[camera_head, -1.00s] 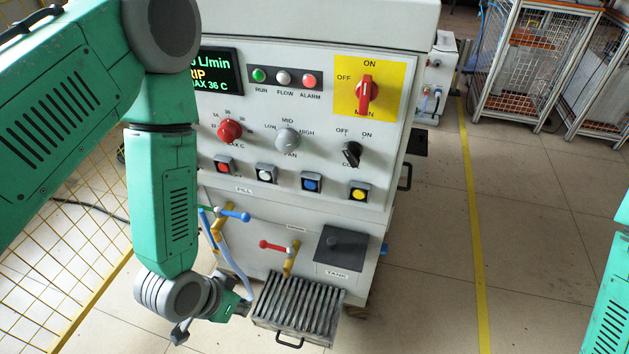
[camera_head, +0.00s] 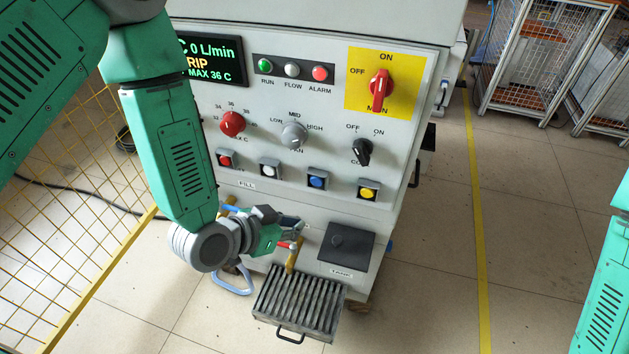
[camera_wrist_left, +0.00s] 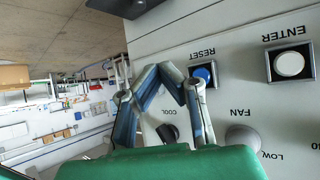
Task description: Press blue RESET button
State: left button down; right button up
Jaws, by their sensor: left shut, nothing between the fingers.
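The blue RESET button (camera_head: 317,182) sits in the lower button row of the white front panel, between a white and a yellow button. In the left wrist view the blue button (camera_wrist_left: 203,75) shows beside the label RESET. My left gripper (camera_head: 297,222) is shut and empty. It is below the button row in the head view, in front of the valves and apart from the blue button. In the left wrist view its closed fingers (camera_wrist_left: 168,70) stand to the left of the blue button. My right gripper is out of view; only part of my right arm shows at the right edge.
The white ENTER button (camera_wrist_left: 289,63), red button (camera_head: 225,159) and yellow button (camera_head: 368,190) share the row. Knobs and a red main switch (camera_head: 380,90) sit above. A valve (camera_head: 292,256), black tank lid (camera_head: 346,247) and slatted metal block (camera_head: 299,302) are below.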

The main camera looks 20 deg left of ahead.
aim_at(317, 180)
pick_arm(q)
jog(key=w+b, duration=0.1)
jog(key=w, duration=0.7)
jog(key=shift+w+d, duration=0.3)
jog(key=shift+d, duration=0.05)
dwell(0.7)
jog(key=shift+d, duration=0.3)
jog(key=shift+w+a+r, duration=0.1)
jog(key=shift+w+a, duration=0.25)
jog(key=shift+w, duration=0.05)
jog(key=shift+d, duration=0.15)
dwell(0.3)
